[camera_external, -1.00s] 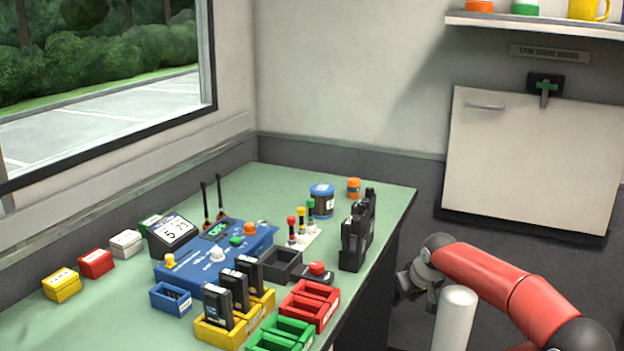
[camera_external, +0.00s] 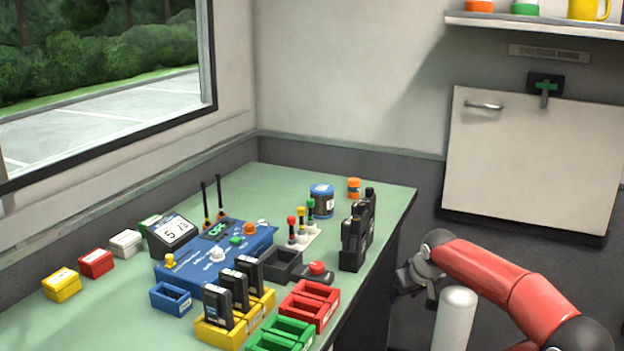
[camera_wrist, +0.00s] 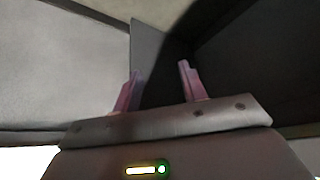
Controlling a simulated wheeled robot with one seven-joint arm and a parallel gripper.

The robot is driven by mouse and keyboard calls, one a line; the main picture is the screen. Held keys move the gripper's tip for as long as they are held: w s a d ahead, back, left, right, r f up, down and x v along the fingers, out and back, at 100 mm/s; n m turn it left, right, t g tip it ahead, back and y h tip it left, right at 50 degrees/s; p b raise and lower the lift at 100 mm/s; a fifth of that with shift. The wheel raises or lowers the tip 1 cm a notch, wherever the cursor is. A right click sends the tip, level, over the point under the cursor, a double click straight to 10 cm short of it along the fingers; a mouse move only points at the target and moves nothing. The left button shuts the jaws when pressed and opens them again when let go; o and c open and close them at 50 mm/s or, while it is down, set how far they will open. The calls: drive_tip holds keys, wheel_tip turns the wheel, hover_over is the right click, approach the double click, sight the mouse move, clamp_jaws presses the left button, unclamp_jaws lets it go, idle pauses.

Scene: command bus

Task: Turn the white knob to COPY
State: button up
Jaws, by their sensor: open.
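The white knob (camera_external: 217,255) sits on top of the blue console (camera_external: 245,262), near its front edge, in the external view. Its pointer and the COPY label are too small to read. My gripper (camera_external: 402,279) is off the right side of the table, well apart from the console, beside the table's edge. In the wrist view, the two fingers of my gripper (camera_wrist: 158,85) stand apart with nothing between them. The console and knob do not show in the wrist view, which holds only grey and dark surfaces.
The green table (camera_external: 300,180) holds yellow, red and green bins in front of the console. A black radio rack (camera_external: 357,235) stands at the table's right edge, between my gripper and the console. A white post (camera_external: 456,318) stands near my arm.

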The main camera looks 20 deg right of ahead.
drive_tip(key=w+a+r+n+b, duration=0.1)
drive_tip(key=w+a+r+n, duration=0.1)
drive_tip(key=r, duration=0.8)
drive_tip(key=w+a+r+n+t, duration=0.1)
drive_tip(key=r+n, duration=0.1)
drive_tip(key=r, duration=0.7)
drive_tip(key=w+a+r+n+b, duration=0.1)
drive_tip(key=w+a+r+n, duration=0.1)
drive_tip(key=r, duration=0.8)
drive_tip(key=n+g+y+p, duration=0.2)
drive_tip(key=n+g+y, duration=0.2)
drive_tip(key=n+g, duration=0.55)
approach(222, 247)
drive_tip(key=s+n+t, duration=0.2)
drive_tip(key=n+t, duration=0.1)
drive_tip(key=shift+m, duration=0.25)
drive_tip(key=b+x, duration=0.1)
drive_tip(key=x, duration=0.2)
drive_tip(key=b+x, duration=0.2)
drive_tip(key=x, duration=0.2)
drive_tip(key=shift+s+f, duration=0.1)
drive_tip(key=shift+s, duration=0.1)
drive_tip(key=shift+a+f, duration=0.15)
drive_tip(key=shift+f, duration=0.15)
drive_tip(key=shift+c, duration=0.2)
